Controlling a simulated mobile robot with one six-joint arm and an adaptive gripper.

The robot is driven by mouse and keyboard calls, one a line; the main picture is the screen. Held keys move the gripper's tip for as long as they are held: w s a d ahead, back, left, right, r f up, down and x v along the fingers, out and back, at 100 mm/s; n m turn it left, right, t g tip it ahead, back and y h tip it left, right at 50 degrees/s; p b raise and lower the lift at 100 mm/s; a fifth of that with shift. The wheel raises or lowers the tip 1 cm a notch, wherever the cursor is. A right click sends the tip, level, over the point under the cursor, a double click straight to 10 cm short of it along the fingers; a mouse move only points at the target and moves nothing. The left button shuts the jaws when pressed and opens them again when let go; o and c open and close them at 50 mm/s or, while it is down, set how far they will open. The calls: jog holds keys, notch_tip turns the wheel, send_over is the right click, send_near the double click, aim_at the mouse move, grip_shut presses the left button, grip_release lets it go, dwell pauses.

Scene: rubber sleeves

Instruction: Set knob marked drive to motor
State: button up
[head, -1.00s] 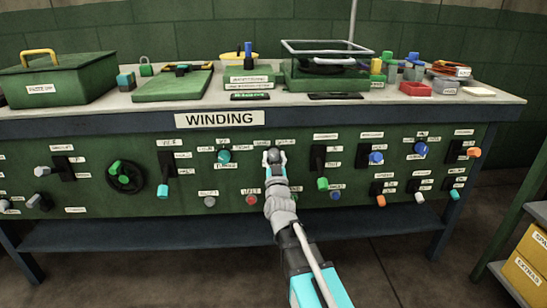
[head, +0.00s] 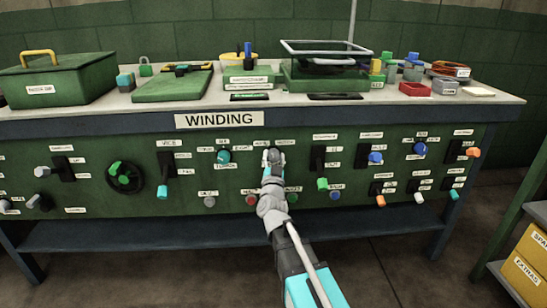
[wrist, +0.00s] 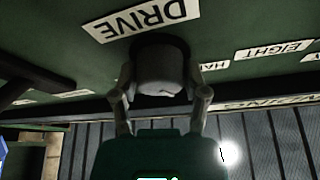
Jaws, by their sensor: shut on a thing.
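The knob marked drive (wrist: 160,72) is a rounded grey knob on the green panel. Its white DRIVE label (wrist: 142,20) appears upside down beside it in the wrist view. My gripper (wrist: 163,88) is shut on this knob, one finger on each side. In the head view my gripper (head: 273,160) is at the middle of the panel, below the WINDING sign (head: 220,120), and largely covers the knob. A label starting "HA" (wrist: 215,66) lies beside the knob, partly behind a finger. I cannot read a motor label or tell the knob's exact setting.
The bench top (head: 120,98) above carries boxes and tools.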

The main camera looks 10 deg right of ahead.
jog(key=m+g+h+p, duration=0.1)
jog(key=m+h, duration=0.1)
jog(key=m, duration=0.2)
jog(key=m+g+h+p, duration=0.1)
jog(key=m, duration=0.3)
jog(key=shift+w+r+m+h, duration=0.1)
jog(key=shift+r+m+h, duration=0.1)
jog(key=shift+m+h, duration=0.2)
jog(key=m+g+p, duration=0.1)
jog(key=m, duration=0.1)
jog(key=m+g+p, duration=0.1)
jog(key=m, duration=0.2)
jog(key=shift+f+h, duration=0.15)
jog(key=shift+h, duration=0.25)
jog(key=o, duration=1.1)
jog(key=shift+o, duration=0.2)
jog(key=shift+f+n, duration=0.15)
jog(key=shift+n, duration=0.15)
